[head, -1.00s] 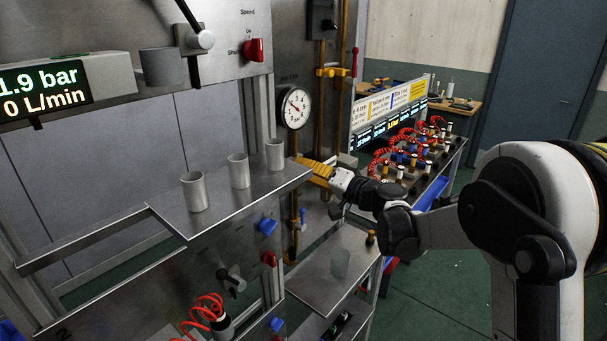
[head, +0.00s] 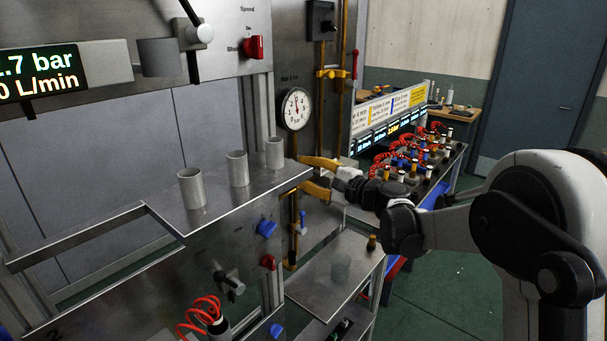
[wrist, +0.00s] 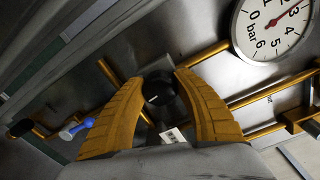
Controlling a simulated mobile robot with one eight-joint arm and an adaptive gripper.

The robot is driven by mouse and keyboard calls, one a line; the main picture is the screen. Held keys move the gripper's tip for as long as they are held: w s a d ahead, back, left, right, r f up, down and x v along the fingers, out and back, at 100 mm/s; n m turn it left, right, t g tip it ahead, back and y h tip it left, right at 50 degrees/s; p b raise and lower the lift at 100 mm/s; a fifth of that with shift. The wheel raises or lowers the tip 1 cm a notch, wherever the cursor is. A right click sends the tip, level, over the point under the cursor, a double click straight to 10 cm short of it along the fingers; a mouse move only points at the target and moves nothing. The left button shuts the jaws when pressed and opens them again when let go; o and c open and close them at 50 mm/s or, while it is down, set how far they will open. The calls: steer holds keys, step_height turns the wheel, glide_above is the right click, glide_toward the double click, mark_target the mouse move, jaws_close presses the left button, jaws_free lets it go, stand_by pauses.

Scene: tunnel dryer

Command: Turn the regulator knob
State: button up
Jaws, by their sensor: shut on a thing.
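The regulator knob (wrist: 159,92) is a round black knob with a pale mark on its face. In the wrist view it sits between the yellow fingertips of my gripper (wrist: 162,85), which is shut on it from both sides. In the head view my gripper (head: 304,174) reaches in at the right end of the steel shelf, below the gauge, and the knob is hidden there. The round white pressure gauge (head: 295,109) hangs above the gripper; it also shows at upper right in the wrist view (wrist: 277,22), its red needle near 2 to 3.
Several grey cups (head: 192,188) stand on the steel shelf (head: 215,206) left of my gripper. Yellow pipes (wrist: 268,95) run behind the knob. A display (head: 42,73) at upper left is partly cut off.

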steer(key=m, duration=0.3)
steer(key=shift+m, duration=0.3)
steer(key=shift+m+b, duration=0.4)
steer(key=shift+m, duration=1.3)
steer(key=shift+r, duration=0.1)
steer(key=o, duration=1.2)
steer(key=v, duration=1.2)
steer(key=shift+w, duration=0.1)
